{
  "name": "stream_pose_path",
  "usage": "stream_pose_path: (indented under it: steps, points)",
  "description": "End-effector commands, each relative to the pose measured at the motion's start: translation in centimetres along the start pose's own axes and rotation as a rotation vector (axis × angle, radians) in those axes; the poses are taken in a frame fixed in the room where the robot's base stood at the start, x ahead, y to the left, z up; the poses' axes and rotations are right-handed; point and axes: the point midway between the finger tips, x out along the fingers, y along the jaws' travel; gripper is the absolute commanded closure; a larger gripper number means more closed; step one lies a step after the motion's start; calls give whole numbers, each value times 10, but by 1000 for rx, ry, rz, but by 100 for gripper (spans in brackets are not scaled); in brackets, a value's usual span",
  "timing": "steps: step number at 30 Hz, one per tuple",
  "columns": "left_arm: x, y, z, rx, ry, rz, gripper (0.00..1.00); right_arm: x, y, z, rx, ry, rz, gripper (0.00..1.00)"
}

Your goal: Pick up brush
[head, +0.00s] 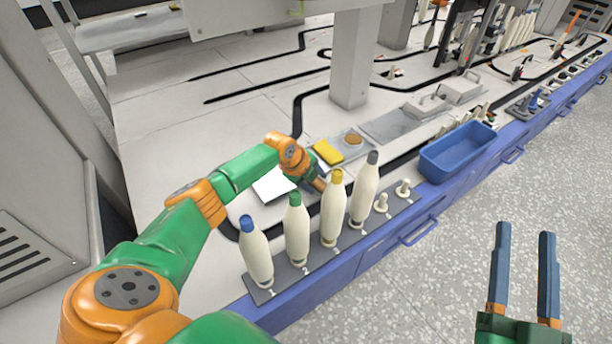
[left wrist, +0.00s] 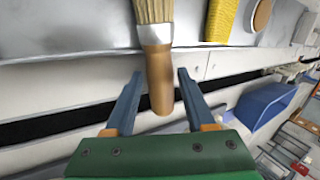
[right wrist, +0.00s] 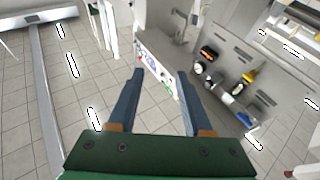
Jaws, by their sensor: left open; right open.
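The brush (left wrist: 160,70) shows in the left wrist view, with pale bristles at the top, a metal ferrule and a brown wooden handle pointing towards the gripper. My left gripper (left wrist: 158,74) is open, with one finger on each side of the handle and a gap visible on both sides. In the head view my left gripper (head: 315,180) reaches down behind the row of bobbins; the brush is mostly hidden there. My right gripper (head: 525,231) is open and empty over the floor at the lower right. Its open fingers also show in the right wrist view (right wrist: 160,74).
Several white bobbins with coloured tops, including a yellow-topped one (head: 332,210), stand along the front edge, close to my left gripper. A yellow sponge (head: 328,151) lies just beyond. A blue bin (head: 457,153) stands to the right. A white sheet (head: 271,186) lies to the left.

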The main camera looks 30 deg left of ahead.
Motion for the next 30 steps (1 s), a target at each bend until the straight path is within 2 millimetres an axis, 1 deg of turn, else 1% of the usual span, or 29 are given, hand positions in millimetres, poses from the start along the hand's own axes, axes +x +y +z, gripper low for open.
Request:
stream_pose_path:
  steps: [7,8,9,11,12,13,14,22,24,27,29,30]
  points:
    - [0,0,0,0,0,0,45,0,0,-3,0,14,-1,50]
    - [0,0,0,0,0,0,51,0,0,-3,0,14,-1,50]
    - [0,0,0,0,0,0,61,0,0,-3,0,13,-1,50]
    - [0,0,0,0,0,0,78,0,0,-3,0,13,-1,50]
    - [0,0,0,0,0,0,88,0,0,-3,0,13,-1,50]
    - [0,0,0,0,0,0,96,0,0,-2,0,12,-1,50]
    - [0,0,0,0,0,0,100,0,0,-2,0,12,-1,50]
    - [0,0,0,0,0,-1,100,0,0,-2,-1,9,0,50]
    - [-1,-1,0,0,-1,-1,100,0,0,1,-1,-7,1,50]
    - [-5,-3,0,0,-1,-1,100,0,2,11,-1,-66,4,50]
    - [-8,-5,0,0,-1,-2,100,-1,3,23,-1,-132,8,50]
    - [-11,-7,0,0,-1,-2,100,-3,4,33,0,-187,11,50]
